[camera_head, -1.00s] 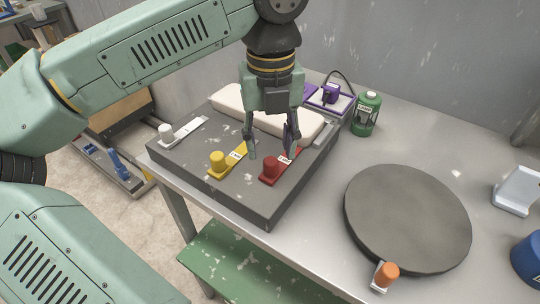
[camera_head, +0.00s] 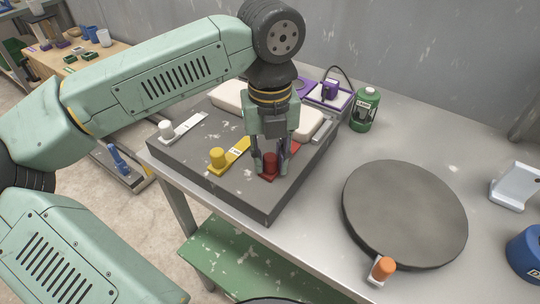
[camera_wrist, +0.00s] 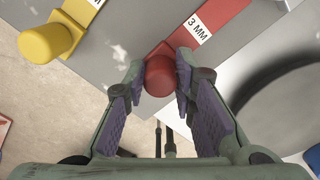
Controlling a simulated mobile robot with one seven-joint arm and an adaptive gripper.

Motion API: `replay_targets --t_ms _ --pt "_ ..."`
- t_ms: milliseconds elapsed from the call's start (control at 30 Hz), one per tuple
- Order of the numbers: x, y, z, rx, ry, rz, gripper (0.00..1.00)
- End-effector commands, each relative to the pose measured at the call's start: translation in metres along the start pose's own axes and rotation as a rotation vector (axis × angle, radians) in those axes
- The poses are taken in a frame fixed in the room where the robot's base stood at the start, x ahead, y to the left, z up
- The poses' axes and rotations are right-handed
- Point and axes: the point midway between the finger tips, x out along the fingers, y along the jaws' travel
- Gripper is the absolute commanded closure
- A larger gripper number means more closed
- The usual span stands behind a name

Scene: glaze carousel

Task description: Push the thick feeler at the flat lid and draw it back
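A red feeler with a round knob (camera_head: 270,160) lies on a grey block (camera_head: 262,202); its label reads 3 MM in the wrist view (camera_wrist: 205,24). My gripper (camera_head: 269,171) is over it, fingers pointing down on either side of the red knob. In the wrist view the knob sits between the open fingertips (camera_wrist: 160,76); whether they touch it is unclear. A yellow feeler (camera_head: 219,158) and a white one (camera_head: 168,130) lie to the left on the block. A flat round dark disc (camera_head: 405,212), perhaps the lid, lies at the right.
An orange-knobbed piece (camera_head: 382,268) sits at the disc's front edge. A green bottle (camera_head: 364,110), a purple-edged tray (camera_head: 325,97), a white stand (camera_head: 514,185) and a blue container (camera_head: 526,252) stand around. A pale padded bar (camera_head: 231,96) lies behind the feelers.

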Motion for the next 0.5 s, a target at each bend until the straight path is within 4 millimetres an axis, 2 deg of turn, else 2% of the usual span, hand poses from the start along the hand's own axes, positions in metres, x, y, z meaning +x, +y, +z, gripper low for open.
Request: replay_targets --t_ms 67,300,500 --pt "-0.0001 0.0000 0.0000 0.000 0.000 0.000 0.83" --pt "-0.0002 -0.0001 0.0001 0.000 0.000 0.000 0.99" --pt "-0.0003 -0.0002 0.0001 0.000 0.000 -0.001 1.00"
